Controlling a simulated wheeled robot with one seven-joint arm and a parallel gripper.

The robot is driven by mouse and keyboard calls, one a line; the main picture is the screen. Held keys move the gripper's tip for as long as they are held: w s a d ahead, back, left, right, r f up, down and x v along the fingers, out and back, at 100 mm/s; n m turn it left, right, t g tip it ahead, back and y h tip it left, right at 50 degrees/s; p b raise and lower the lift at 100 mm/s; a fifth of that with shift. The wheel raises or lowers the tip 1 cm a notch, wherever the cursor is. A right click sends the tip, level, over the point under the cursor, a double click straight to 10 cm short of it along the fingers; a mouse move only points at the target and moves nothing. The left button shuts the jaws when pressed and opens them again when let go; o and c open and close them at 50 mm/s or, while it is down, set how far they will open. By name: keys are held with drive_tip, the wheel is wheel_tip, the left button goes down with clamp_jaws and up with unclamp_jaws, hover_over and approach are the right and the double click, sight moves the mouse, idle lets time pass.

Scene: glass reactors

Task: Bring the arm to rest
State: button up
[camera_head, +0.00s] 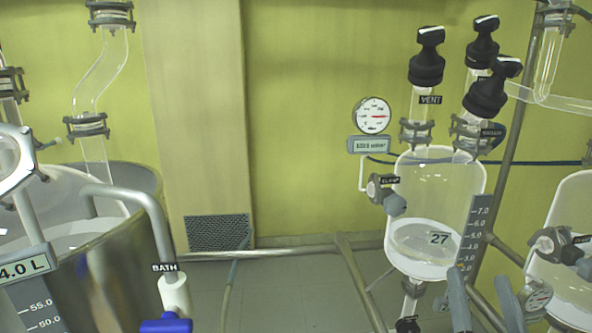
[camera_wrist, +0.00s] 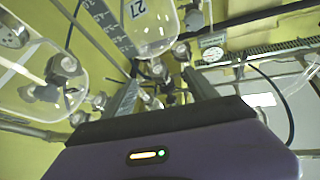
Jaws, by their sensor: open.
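My gripper (camera_head: 480,276) shows in the camera_head view only as two grey fingers rising from the bottom edge, right of centre. They stand apart with nothing between them. They appear in front of the lower right side of the glass vessel marked 27 (camera_head: 440,185). In the camera_wrist view my gripper (camera_wrist: 161,76) has its fingers spread and empty, above its dark purple body. The vessel marked 27 (camera_wrist: 150,35) shows upside down beyond the fingertips. I cannot tell how near the fingers are to the glassware. The rest of the arm is hidden.
Black-knobbed valves (camera_head: 486,90) top the vessel, with a round gauge (camera_head: 373,115) to its left. Another glass vessel (camera_head: 570,290) is at the right edge. A metal bath (camera_head: 125,265) with a blue-handled pipe (camera_head: 166,323) stands left. Frame rods cross the middle floor (camera_head: 290,295).

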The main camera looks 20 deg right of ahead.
drive_tip(key=s+a+f+n+g+y+p, duration=0.1)
drive_tip(key=s+a+f+n+y, duration=0.3)
drive_tip(key=s+a+f, duration=0.4)
drive_tip(key=s+a+f+n+g+y+p, duration=0.1)
drive_tip(key=s+a+f+n+g+y, duration=0.3)
drive_tip(key=s+a+f+y, duration=0.3)
drive_tip(key=s+a+f, duration=0.1)
drive_tip(key=s+a, duration=0.4)
drive_tip(key=s, duration=0.3)
drive_tip(key=shift+s+f, duration=0.35)
drive_tip(key=shift+f, duration=0.05)
drive_tip(key=shift+a, duration=0.1)
